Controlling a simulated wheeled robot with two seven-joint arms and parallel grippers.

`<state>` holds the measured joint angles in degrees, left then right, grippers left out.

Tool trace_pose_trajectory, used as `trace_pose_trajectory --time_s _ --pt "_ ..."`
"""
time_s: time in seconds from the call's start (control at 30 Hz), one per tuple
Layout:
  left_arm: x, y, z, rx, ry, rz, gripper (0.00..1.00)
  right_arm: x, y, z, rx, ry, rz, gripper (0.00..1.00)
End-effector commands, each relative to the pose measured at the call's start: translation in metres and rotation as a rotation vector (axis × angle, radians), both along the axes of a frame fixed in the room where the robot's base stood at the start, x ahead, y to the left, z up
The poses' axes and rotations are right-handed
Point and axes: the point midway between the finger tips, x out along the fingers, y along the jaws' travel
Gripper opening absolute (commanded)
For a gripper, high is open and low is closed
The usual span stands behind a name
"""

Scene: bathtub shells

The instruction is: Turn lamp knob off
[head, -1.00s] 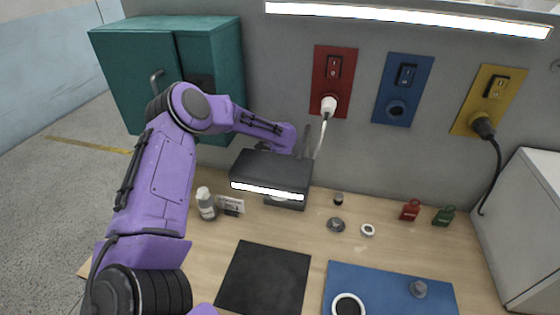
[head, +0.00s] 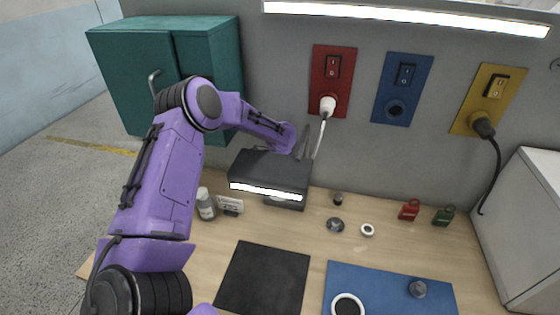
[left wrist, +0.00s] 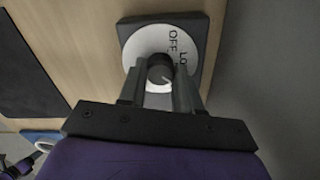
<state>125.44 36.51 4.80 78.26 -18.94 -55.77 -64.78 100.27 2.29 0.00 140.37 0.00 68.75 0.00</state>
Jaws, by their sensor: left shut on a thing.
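The lamp (head: 268,176) has a dark grey head with a bright white strip, lit, on its front. In the left wrist view, a round white dial plate (left wrist: 143,45) on a dark base shows the letters OFF and LO. A small dark grey knob (left wrist: 159,66) stands at its centre, with a light mark on it. My left gripper (left wrist: 160,78) has a finger on each side of the knob and is shut on it. In the head view the knob and my fingertips are hidden behind the lamp head. My right gripper is not in view.
A teal cabinet (head: 170,70) hangs at the left. Red (head: 332,80), blue (head: 403,88) and yellow (head: 487,100) switch panels are on the wall behind. A bottle (head: 206,204) stands left of the lamp. A black mat (head: 263,280) and blue mat (head: 395,285) lie in front.

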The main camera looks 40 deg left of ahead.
Motion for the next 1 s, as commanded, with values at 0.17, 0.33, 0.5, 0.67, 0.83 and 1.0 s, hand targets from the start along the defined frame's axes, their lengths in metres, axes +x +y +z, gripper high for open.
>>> trace_pose_trajectory --time_s 0.17,0.33,0.5,0.67,0.83,1.0 --pt "0.0003 0.0005 0.0005 0.003 0.000 0.166 0.03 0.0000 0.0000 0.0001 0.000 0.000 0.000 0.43" --pt "0.0007 0.0004 0.0006 0.002 0.000 0.326 0.03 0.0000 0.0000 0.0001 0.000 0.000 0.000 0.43" --pt "0.0008 0.0005 0.0006 0.004 -0.001 0.488 0.03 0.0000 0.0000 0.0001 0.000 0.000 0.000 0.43" --pt "0.0009 0.0005 0.0007 0.002 0.000 0.641 0.03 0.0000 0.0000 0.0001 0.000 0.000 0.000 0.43" --pt "0.0012 0.0007 0.0007 0.002 -0.001 0.803 0.03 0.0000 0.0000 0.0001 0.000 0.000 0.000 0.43" --pt "0.0013 0.0010 0.0008 0.002 -0.002 0.964 0.03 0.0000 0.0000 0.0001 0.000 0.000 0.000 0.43"
